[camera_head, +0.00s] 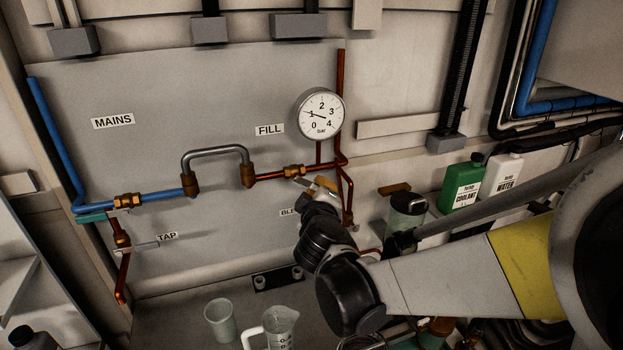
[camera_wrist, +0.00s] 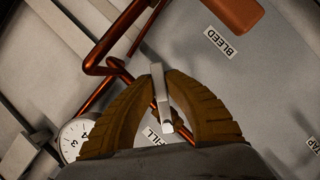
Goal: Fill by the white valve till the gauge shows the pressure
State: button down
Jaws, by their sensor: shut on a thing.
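The white valve's lever (camera_wrist: 163,100) stands between the two tan ribbed fingers of my gripper (camera_wrist: 161,84) in the wrist view, and they are shut on it. In the head view my gripper (camera_head: 322,188) is at the copper pipe right of the FILL label (camera_head: 269,130); the pale lever end (camera_head: 301,181) shows just beside it, and the fingers partly hide the valve. The round white gauge (camera_head: 319,115) is above; its needle points left, close to 1 bar. The gauge face is partly cut off in the wrist view (camera_wrist: 75,140).
A grey hose loop (camera_head: 215,151) joins the blue mains pipe (camera_head: 160,195) to the copper pipe. A tap lever (camera_head: 138,247) is at lower left. Below stand a cup (camera_head: 220,320) and a jug (camera_head: 281,328). Green coolant (camera_head: 462,184) and white water (camera_head: 501,176) bottles stand at right.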

dwell(0.3)
jog(key=c, duration=1.4)
grip_release()
jog(key=v, duration=1.2)
dwell(4.7)
